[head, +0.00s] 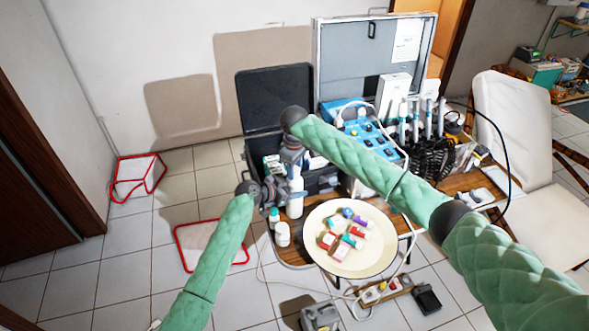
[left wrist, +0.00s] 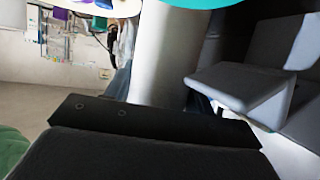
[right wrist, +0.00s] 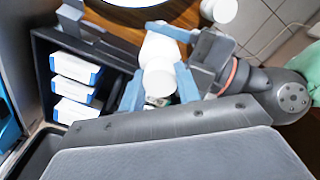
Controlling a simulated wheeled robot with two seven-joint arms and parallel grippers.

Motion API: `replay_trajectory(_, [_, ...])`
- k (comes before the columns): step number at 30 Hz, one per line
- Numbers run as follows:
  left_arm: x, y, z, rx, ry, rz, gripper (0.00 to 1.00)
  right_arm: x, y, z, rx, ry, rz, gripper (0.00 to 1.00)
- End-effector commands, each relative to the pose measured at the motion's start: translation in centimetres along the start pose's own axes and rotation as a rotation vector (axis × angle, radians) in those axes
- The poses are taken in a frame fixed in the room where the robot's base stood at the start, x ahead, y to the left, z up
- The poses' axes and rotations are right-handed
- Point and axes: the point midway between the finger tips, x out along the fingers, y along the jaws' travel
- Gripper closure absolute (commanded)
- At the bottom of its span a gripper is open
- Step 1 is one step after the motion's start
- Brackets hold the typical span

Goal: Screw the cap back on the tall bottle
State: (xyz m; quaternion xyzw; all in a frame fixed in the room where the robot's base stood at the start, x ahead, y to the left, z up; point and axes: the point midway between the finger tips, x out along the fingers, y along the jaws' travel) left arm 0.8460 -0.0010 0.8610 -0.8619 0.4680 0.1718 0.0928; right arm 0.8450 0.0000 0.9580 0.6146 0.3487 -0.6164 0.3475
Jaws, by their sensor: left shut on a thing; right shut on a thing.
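The tall white bottle (head: 295,203) stands upright at the left end of the wooden table, beside the plate. My left gripper (head: 283,192) is shut on its body from the left. The pale bottle body also fills the middle of the left wrist view (left wrist: 167,55). My right gripper (head: 295,168) points down over the bottle's top and is shut on the white cap (right wrist: 158,78), which sits between its blue fingers in the right wrist view. The cap is in line with the bottle. Whether it is fully seated cannot be told.
A round cream plate (head: 340,266) with several small coloured boxes is right of the bottle. An open black case (head: 275,95) and a blue dental unit (head: 372,128) are behind.

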Motion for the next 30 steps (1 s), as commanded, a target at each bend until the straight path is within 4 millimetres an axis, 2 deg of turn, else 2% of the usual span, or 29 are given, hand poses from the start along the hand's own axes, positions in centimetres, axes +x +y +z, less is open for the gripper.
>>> replay_trajectory(1, [0.0,0.0,0.0,0.0,0.0,0.0,1.0,0.0,-0.1,-0.1,-0.002,0.0,-0.001,0.95])
replay_trajectory(2, [0.0,0.0,0.0,0.0,0.0,0.0,1.0,0.0,-0.1,-0.1,-0.003,0.0,-0.001,0.64])
replay_trajectory(5, [0.0,0.0,0.0,0.0,0.0,0.0,1.0,0.0,-0.1,-0.1,-0.004,0.0,-0.001,0.46])
replay_trajectory(17, [0.0,0.0,0.0,0.0,0.0,0.0,1.0,-0.4,0.0,0.0,-0.005,0.0,0.0,0.46])
replay_trajectory(27, [0.0,0.0,0.0,0.0,0.0,0.001,1.0,-4.0,0.0,0.0,-0.004,0.001,0.001,0.46])
replay_trajectory(30, [0.0,0.0,0.0,0.0,0.0,0.001,1.0,-4.5,0.0,0.0,-0.004,0.0,0.0,0.46])
